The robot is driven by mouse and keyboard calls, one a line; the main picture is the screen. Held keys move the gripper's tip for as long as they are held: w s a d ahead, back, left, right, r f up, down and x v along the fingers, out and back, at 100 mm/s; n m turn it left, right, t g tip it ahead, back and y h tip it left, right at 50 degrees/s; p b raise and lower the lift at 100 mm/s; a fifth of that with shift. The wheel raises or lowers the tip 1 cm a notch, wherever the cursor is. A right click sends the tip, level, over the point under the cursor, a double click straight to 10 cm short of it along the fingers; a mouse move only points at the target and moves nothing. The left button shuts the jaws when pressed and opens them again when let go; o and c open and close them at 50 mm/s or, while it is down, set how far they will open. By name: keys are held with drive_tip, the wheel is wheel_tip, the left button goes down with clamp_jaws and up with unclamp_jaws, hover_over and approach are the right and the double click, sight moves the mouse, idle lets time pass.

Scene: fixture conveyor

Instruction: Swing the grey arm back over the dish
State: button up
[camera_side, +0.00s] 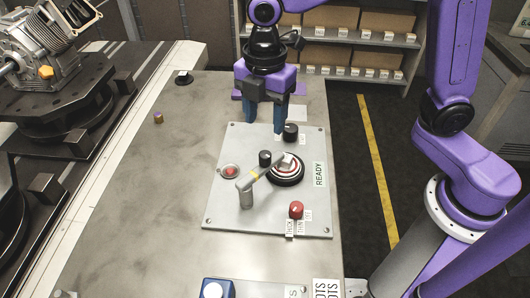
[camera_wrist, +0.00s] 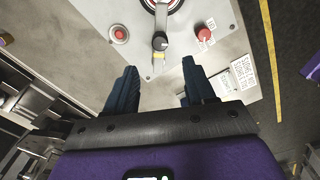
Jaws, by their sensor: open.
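The grey arm (camera_side: 249,183) pivots on a post on a pale panel (camera_side: 222,205). It carries a yellow band and an upright black knob (camera_side: 265,158). Its free end reaches over the round black, red and white dish (camera_side: 287,178). In the wrist view the dish (camera_wrist: 175,4) is cut by the top edge, with the arm's black knob (camera_wrist: 160,41) just below it. My gripper (camera_side: 264,128) is open and empty, with blue fingers pointing down, raised above the panel. In the wrist view the knob lies ahead of the gap between the fingers (camera_wrist: 158,75).
A red button (camera_side: 229,171) is left of the arm, a red knob (camera_side: 296,210) at the right front, and another black knob (camera_side: 291,132) at the back. A label (camera_side: 319,174) reads READY. The bench (camera_side: 150,190) left of the panel is mostly clear.

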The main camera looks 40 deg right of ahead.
sight(265, 154)
wheel_tip(265, 154, down, 11)
drive_tip(key=shift+r, duration=0.1)
idle(0.3)
clamp_jaws()
